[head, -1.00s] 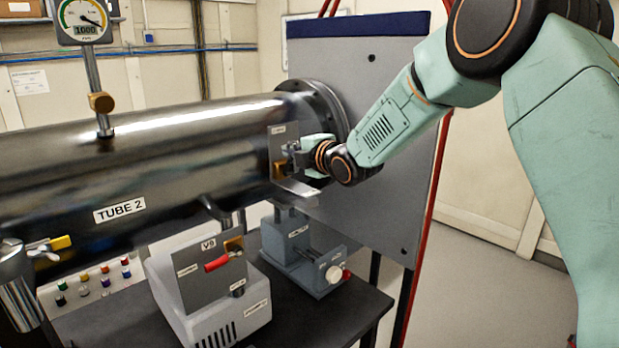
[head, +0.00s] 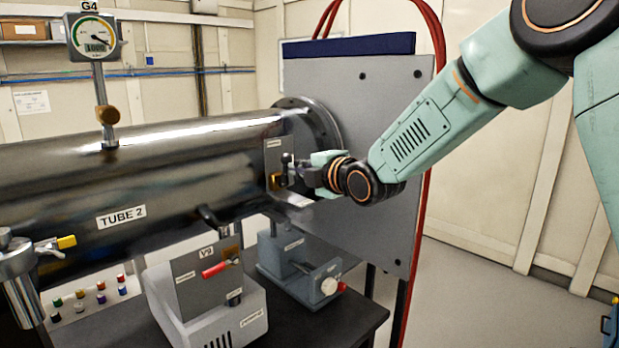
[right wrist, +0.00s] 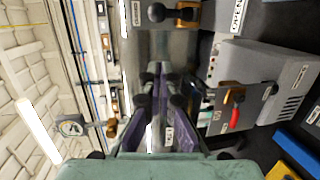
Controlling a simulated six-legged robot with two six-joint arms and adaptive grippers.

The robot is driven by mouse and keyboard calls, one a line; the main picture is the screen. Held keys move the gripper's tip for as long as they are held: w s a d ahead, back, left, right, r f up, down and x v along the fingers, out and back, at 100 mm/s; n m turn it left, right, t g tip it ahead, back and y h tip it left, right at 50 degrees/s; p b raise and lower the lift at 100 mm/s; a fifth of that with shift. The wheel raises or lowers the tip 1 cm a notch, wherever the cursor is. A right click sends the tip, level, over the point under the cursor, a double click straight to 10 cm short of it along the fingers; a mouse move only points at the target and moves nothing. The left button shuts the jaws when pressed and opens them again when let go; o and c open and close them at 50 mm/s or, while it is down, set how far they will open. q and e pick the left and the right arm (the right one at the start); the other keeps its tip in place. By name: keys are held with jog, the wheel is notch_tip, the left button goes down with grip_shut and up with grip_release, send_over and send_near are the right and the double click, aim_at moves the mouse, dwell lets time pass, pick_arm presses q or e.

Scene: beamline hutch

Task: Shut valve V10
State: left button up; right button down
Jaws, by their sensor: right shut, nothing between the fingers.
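A small plate (head: 273,150) with a brass valve body (head: 276,182) stands at the right end of the tube; its label is too small to read, so I cannot confirm it is V10. In the right wrist view the brass body (right wrist: 187,14) has a black-knobbed lever (right wrist: 157,12), between an OPEN label (right wrist: 237,15) and another label (right wrist: 123,18). My right gripper (head: 297,168) is beside this plate, shut and empty. In the right wrist view its closed fingers (right wrist: 160,78) appear apart from the lever. My left gripper is out of view.
The V9 valve with a red lever (head: 215,270) stands on a grey box (head: 210,315) below TUBE 2 (head: 150,165). A yellow-handled valve (head: 66,242) and gauge G4 (head: 95,38) are at the left. A grey panel (head: 375,120) stands behind my right gripper.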

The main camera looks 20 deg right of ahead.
jog(key=v, duration=0.3)
jog(key=shift+s, duration=0.25)
jog(key=shift+w+a, duration=0.1)
jog(key=shift+a, duration=0.05)
